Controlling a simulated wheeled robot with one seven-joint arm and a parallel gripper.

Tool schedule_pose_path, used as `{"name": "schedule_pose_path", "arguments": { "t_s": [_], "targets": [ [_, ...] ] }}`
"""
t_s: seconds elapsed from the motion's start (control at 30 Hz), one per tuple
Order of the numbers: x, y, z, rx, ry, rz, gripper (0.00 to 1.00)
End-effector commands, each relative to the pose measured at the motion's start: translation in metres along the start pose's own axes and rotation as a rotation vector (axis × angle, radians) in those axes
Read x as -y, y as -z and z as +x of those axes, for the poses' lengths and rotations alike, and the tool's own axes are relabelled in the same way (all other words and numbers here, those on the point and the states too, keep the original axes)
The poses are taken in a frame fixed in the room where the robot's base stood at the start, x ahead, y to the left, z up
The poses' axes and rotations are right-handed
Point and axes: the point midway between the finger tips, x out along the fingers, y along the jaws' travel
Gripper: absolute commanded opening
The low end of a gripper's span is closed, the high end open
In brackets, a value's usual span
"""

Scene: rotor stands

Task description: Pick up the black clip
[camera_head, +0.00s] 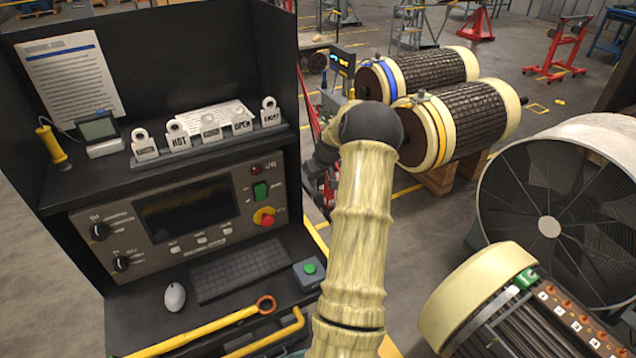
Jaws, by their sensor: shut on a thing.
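I cannot pick out a black clip in this view. My gripper is not visible; my pale ribbed arm rises from the bottom centre to a dark joint, and the part beyond it is mostly hidden behind it. A green lettered piece (526,279) sits on top of the near cylinder (474,292) at lower right. Beside it is a brown strip (575,318) with orange studs and white letter tags.
Two wound rotors (436,68) (470,115) lie behind my arm. A large fan (550,227) stands at right. Grey floor shows between them.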

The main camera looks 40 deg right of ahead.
Motion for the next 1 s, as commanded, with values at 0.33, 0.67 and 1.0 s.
{"name": "schedule_pose_path", "arguments": {
  "t_s": [0.33, 0.67, 1.0],
  "targets": [
    [-0.001, 0.024, -0.056, -0.006, -0.004, -0.001, 0.00],
    [-0.054, -0.025, -0.075, -0.002, -0.004, 0.007, 0.00],
    [-0.117, -0.084, -0.100, -0.002, -0.003, 0.005, 0.00]
  ]
}}
